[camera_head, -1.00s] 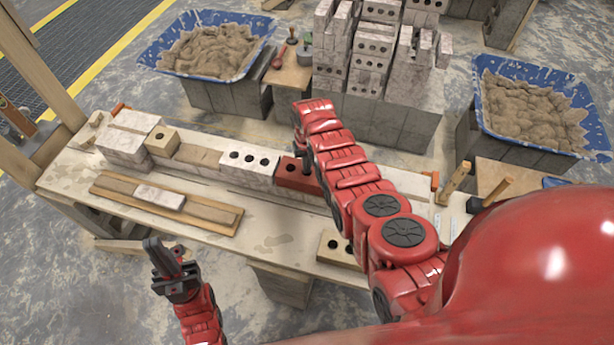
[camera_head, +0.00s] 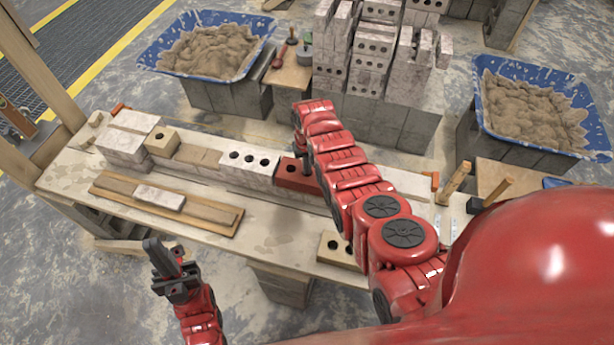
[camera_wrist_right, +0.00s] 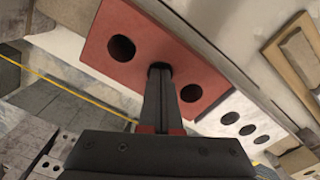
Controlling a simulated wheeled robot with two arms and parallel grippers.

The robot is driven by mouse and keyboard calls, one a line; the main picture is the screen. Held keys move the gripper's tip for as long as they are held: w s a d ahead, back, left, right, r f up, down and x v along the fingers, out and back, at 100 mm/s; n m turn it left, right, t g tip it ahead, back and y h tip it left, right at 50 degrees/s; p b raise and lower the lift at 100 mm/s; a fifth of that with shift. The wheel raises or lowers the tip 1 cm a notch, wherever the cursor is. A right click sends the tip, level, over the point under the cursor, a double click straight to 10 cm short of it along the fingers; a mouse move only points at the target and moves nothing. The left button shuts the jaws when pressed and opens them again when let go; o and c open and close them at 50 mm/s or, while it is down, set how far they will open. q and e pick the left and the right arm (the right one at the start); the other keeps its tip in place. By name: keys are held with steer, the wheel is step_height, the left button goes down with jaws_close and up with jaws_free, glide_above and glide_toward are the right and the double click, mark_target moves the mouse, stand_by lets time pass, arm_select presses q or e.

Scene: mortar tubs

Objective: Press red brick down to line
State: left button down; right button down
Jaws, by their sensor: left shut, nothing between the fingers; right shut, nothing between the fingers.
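The red brick (camera_head: 292,175) sits at the right end of a row of bricks on the bench, beside a white brick with holes (camera_head: 249,161). In the right wrist view the red brick (camera_wrist_right: 105,75) shows round holes. My right gripper (camera_wrist_right: 160,75) is shut, with its tips at the brick's middle hole; I cannot tell whether they press on it. In the head view my right arm hides part of the brick. My left gripper (camera_head: 160,252) is shut and empty, in front of the bench and away from the bricks.
A wooden board with a white bar (camera_head: 159,198) lies at the bench's front left. A tan holed brick (camera_head: 335,249) lies near the front edge. Blue mortar tubs (camera_head: 150,54) and (camera_head: 590,100) stand behind. A tall brick stack (camera_head: 365,85) stands beyond the bench.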

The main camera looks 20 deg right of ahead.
steer(key=shift+r+p, duration=0.6)
step_height(320, 180, up, 4)
steer(key=shift+f+p, duration=0.2)
steer(key=shift+p, duration=1.05)
